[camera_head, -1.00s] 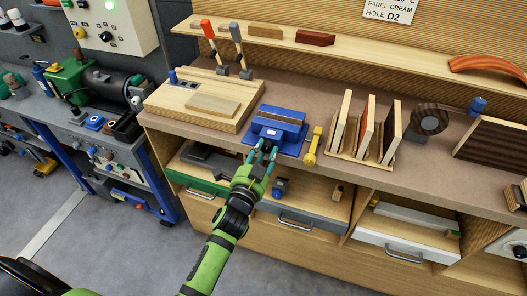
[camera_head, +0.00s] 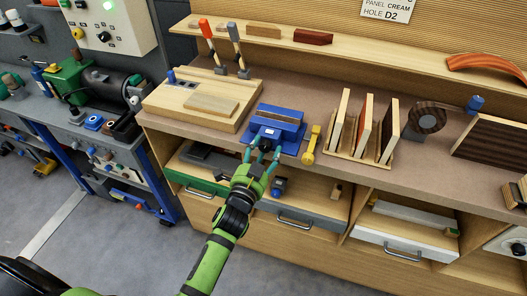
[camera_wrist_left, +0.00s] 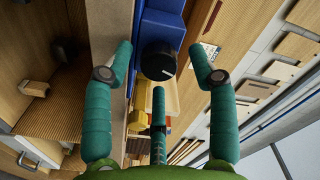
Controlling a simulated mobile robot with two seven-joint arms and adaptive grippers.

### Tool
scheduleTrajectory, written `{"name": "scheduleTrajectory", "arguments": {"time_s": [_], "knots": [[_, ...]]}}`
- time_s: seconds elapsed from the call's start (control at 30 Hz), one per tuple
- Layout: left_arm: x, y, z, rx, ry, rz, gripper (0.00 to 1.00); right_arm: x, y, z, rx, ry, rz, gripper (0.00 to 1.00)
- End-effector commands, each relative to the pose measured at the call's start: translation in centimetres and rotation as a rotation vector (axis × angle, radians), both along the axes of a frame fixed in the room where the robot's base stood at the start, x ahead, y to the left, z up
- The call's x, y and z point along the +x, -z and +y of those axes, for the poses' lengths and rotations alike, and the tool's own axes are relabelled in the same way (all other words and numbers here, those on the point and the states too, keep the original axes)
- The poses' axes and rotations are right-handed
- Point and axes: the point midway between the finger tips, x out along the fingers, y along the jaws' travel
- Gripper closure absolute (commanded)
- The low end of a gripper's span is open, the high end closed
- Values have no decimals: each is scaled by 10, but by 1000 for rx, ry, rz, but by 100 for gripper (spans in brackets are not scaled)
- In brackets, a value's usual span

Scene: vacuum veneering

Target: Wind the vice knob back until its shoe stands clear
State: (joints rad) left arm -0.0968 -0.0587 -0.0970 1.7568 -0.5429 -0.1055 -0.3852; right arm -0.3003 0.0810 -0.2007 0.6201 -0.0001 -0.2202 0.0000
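The blue vice (camera_head: 275,128) stands at the front edge of the workbench. Its dark round knob (camera_wrist_left: 158,62) faces my left gripper and shows in the left wrist view. My left gripper (camera_head: 262,152) has three teal fingers and is at the front of the vice. In the left wrist view the left gripper (camera_wrist_left: 161,62) is open, with two fingertips either side of the knob and the third below it. Gaps show between the fingers and the knob. I cannot make out the shoe or how far it stands out. My right gripper is not in view.
Drawers (camera_head: 300,210) are below the bench. The floor in front is clear.

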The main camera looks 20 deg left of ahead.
Motion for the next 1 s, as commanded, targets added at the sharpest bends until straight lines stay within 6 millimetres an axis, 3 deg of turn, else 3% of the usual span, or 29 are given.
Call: {"name": "scheduleTrajectory", "arguments": {"time_s": [0.17, 0.27, 0.7, 1.0], "knots": [[-5, 1, 1, 1, -1, 2, 42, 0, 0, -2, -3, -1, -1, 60], [-18, 2, 1, 1, -1, 3, 42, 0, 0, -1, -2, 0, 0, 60], [-103, 1, 3, 0, -1, 3, 42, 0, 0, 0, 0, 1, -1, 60], [-120, 0, 4, 2, 0, 0, 42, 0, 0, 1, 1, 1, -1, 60]]}}
